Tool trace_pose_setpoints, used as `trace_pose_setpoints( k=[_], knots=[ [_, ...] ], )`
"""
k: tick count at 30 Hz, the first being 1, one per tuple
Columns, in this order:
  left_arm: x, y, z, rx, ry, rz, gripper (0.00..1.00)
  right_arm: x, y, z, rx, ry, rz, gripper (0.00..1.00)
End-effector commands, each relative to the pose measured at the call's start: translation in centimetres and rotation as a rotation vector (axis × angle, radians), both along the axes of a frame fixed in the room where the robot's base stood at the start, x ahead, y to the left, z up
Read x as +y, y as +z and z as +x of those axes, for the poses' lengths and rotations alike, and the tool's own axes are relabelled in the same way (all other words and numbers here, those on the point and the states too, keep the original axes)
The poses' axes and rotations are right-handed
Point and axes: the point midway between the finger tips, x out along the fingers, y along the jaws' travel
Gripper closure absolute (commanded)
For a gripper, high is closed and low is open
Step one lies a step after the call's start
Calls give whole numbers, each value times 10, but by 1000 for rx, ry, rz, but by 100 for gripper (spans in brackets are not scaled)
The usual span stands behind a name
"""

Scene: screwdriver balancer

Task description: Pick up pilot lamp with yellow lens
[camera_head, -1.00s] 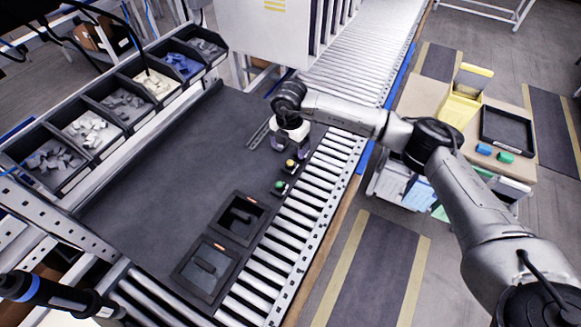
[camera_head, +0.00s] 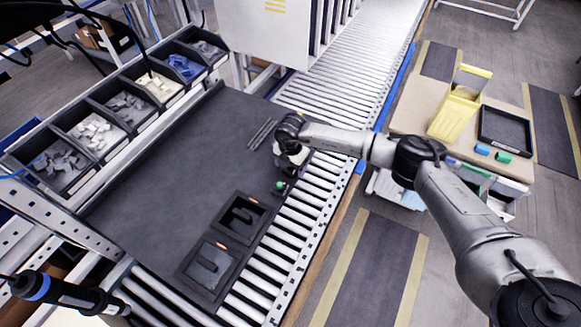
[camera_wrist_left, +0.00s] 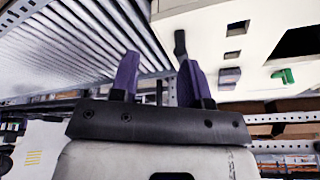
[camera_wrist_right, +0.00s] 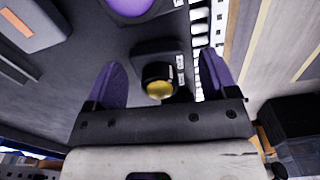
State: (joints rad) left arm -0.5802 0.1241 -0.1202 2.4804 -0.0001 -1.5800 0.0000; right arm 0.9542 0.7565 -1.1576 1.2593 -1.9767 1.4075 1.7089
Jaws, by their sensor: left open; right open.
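The pilot lamp with the yellow lens (camera_wrist_right: 159,89) shows in the right wrist view, with a black round collar on a dark square base. It lies between the two purple fingers of my right gripper (camera_wrist_right: 162,64), which is open. Clear gaps show on both sides. In the head view my right gripper (camera_head: 288,170) hides this lamp at the mat's right edge. A green-lens lamp (camera_head: 279,187) stands just in front of the gripper. My left gripper (camera_wrist_left: 157,68) is open and empty in the left wrist view, away from the lamps.
Two dark trays (camera_head: 208,267) lie on the dark mat (camera_head: 165,170) near the front. A roller conveyor (camera_head: 290,232) runs along the right. Parts bins (camera_head: 125,108) line the left. The mat's middle is clear.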

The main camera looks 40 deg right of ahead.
Motion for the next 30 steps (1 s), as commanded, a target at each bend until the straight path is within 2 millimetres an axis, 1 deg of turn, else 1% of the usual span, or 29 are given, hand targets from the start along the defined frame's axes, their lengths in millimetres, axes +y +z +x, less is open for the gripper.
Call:
trace_pose_setpoints(
  k=[8,26,27,30],
  knots=[
    [-3,0,0,0,7,-11,57,0,-2,0,0,1,0,21],
    [0,0,0,0,0,0,57,0,-2,0,0,1,0,78],
    [0,0,0,0,-1,1,57,0,-2,0,0,1,0,80],
    [1,0,0,0,-2,4,57,0,-2,0,0,0,0,80]
  ],
)
